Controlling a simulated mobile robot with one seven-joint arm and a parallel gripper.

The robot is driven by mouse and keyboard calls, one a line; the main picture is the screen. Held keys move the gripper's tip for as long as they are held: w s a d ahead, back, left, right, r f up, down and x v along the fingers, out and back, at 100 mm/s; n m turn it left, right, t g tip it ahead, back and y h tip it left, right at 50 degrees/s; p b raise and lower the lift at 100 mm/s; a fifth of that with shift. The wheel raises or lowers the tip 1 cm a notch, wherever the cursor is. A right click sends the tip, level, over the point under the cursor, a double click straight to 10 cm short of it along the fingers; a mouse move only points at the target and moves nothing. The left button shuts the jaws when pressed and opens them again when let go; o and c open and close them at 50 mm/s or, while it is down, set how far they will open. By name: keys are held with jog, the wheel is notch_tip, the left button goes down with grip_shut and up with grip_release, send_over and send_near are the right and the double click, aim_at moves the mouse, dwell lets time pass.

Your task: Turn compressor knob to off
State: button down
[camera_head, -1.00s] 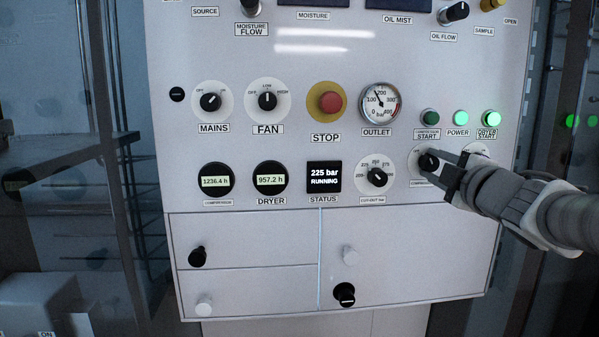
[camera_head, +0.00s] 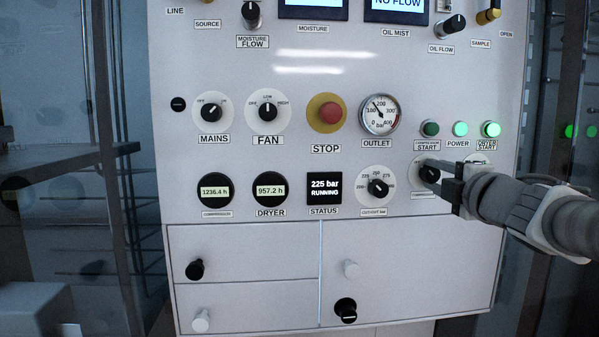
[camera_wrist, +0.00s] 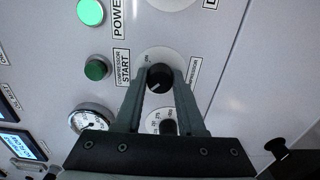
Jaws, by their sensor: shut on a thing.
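The compressor knob (camera_head: 429,173) is a black dial on a white disc, low on the right of the panel below the compressor start button. It also shows in the wrist view (camera_wrist: 160,78), with a pale pointer line on its face. My gripper (camera_head: 436,172) reaches in from the right, and in the wrist view its two fingers (camera_wrist: 160,84) stand on either side of the knob, shut on it. The fingers hide part of the knob's disc and its markings. The status display (camera_head: 324,188) reads 225 bar, RUNNING.
The cutout knob (camera_head: 378,187) sits just left of the compressor knob. Above are the dark green compressor start button (camera_head: 430,129) and the lit power light (camera_head: 460,129). The red stop button (camera_head: 330,113) is further left. Drawers with knobs lie below.

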jog(key=c, duration=0.5)
grip_release()
jog(key=shift+s, duration=0.1)
jog(key=s+p, duration=0.3)
jog(key=s, duration=1.4)
jog(key=shift+d, duration=0.25)
jog(key=shift+s, duration=0.1)
